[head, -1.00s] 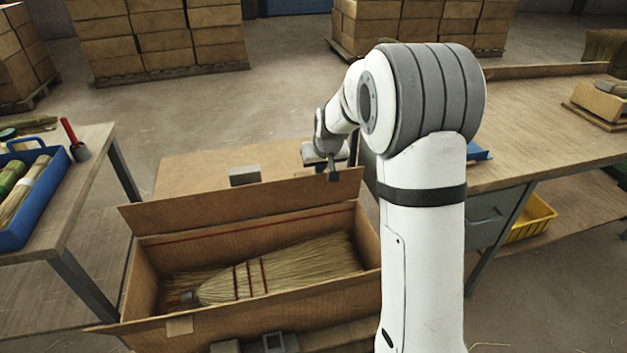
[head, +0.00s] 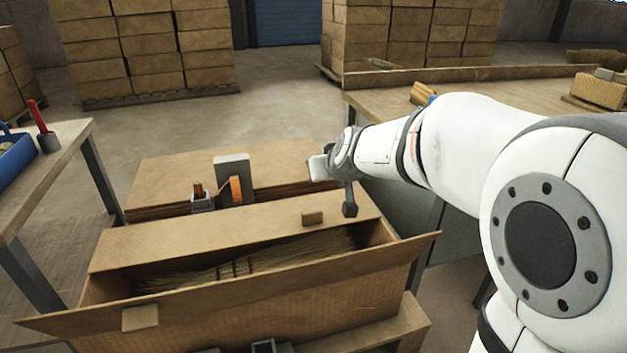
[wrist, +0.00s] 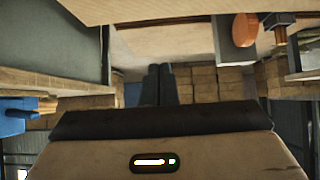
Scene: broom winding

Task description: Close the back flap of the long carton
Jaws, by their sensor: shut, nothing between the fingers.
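The long carton (head: 300,333) stands open in the lower middle of the head view with a straw broom (head: 245,268) lying inside. Its back flap (head: 200,243) leans inward over the rear part of the opening and hides part of the broom. The front flap (head: 215,312) stands outward on the near side. My gripper (head: 349,210) is shut and empty, fingers pointing down at the right end of the back flap; I cannot tell if they touch it. The dark fingers (wrist: 160,85) show together in the wrist view.
Behind the carton are a flat cardboard stack (head: 150,180), a grey block with an orange part (head: 232,170) and a small grey holder (head: 202,202). A workbench (head: 490,90) stands at right, a side table (head: 60,150) at left. Stacked boxes (head: 150,50) stand farther back.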

